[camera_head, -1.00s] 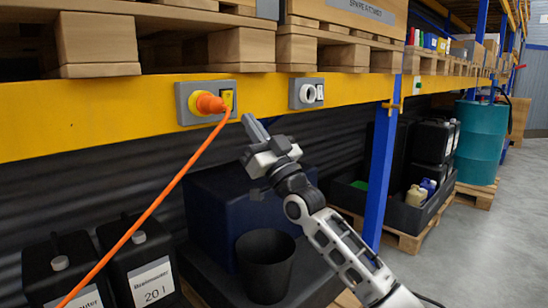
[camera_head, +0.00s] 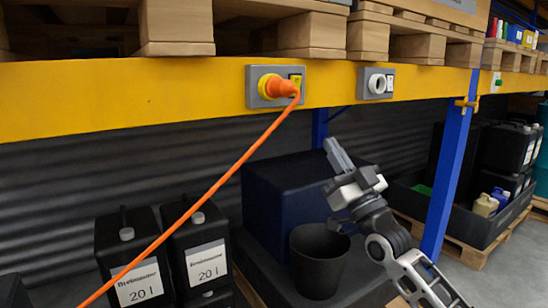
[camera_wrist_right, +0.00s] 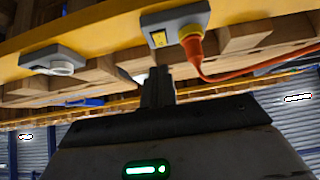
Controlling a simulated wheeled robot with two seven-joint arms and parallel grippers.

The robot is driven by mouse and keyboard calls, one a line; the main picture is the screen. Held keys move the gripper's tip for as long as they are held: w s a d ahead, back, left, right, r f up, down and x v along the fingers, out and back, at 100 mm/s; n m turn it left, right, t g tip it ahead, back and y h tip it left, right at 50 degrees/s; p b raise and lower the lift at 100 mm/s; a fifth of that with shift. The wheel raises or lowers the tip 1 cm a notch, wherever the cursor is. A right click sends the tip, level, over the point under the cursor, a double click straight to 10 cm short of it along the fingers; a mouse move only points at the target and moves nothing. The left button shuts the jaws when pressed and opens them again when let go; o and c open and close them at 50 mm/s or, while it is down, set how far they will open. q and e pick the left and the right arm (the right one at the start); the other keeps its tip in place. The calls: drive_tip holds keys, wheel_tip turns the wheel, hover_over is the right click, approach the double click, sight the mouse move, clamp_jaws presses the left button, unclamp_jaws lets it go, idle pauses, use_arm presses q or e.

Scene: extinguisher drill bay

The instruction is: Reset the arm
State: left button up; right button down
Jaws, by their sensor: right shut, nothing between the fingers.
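My right gripper (camera_head: 338,158) is raised in front of the rack, below the yellow beam, with its fingers together and nothing between them. In the right wrist view its fingers (camera_wrist_right: 157,87) point toward the beam. An orange plug (camera_head: 280,87) with an orange cable sits in the left grey socket box (camera_head: 251,98), which carries a yellow switch. The right grey socket box (camera_head: 375,82) has a white round socket with nothing plugged in. Both boxes also show in the right wrist view, the orange plug (camera_wrist_right: 192,45) right of the white socket (camera_wrist_right: 60,66). My left gripper is not in view.
The yellow beam (camera_head: 130,102) runs under wooden pallets (camera_head: 176,25). Below it are black canisters (camera_head: 130,255), a dark blue box (camera_head: 275,190) and a black bucket (camera_head: 318,262). A blue upright (camera_head: 450,165) stands right of my gripper. The orange cable slants down left.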

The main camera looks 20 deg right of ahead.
drive_tip(key=s+a+f+g, duration=0.2)
drive_tip(key=a+f+g, duration=0.15)
drive_tip(key=f, duration=0.45)
drive_tip(key=s+a+f+g+p, duration=0.15)
drive_tip(key=a+f, duration=0.25)
drive_tip(key=f, duration=0.4)
drive_tip(key=s+a+f+g, duration=0.3)
drive_tip(key=a+f, duration=0.1)
drive_tip(key=f, duration=0.4)
drive_tip(key=s+a+f+g, duration=0.3)
drive_tip(key=s+a+f, duration=0.1)
drive_tip(key=s+f, duration=0.3)
drive_tip(key=s+a+f+g+h, duration=0.1)
drive_tip(key=s+a+f+g, duration=0.2)
drive_tip(key=s+f, duration=0.5)
drive_tip(key=shift+s+a+g+p, duration=0.35)
drive_tip(key=shift+s+g, duration=0.15)
drive_tip(key=shift+s, duration=0.55)
drive_tip(key=shift+f, duration=0.1)
